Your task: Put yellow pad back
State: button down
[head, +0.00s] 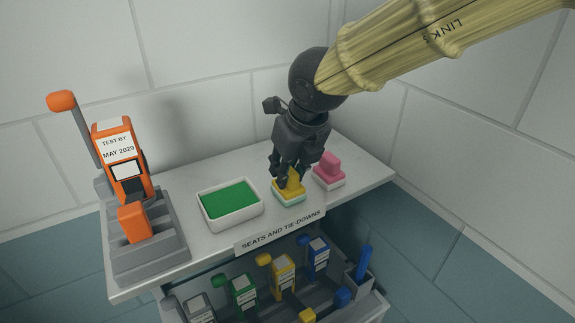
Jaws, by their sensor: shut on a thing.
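The yellow pad (289,188) is on the white shelf top, over a small white base with a pale green edge (290,199). My gripper (289,178) reaches down from above and is shut on the upright yellow grip of the pad. The fingers hide part of the yellow pad. I cannot tell whether the pad rests fully on its base or is slightly above it.
A pink pad (329,166) on its own white base stands close at the right. A white tray with a green surface (231,224) lies to the left. An orange device (122,165) stands at the far left. Several coloured devices fill the lower shelf, including a yellow one (283,273).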

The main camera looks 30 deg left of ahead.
jog(key=shift+d, duration=0.15)
jog(key=shift+f, duration=0.15)
jog(key=c, duration=1.3)
grip_release()
jog(key=shift+o, duration=0.2)
jog(key=b+v, duration=0.2)
jog(key=v, duration=1)
jog(key=shift+r, duration=0.25)
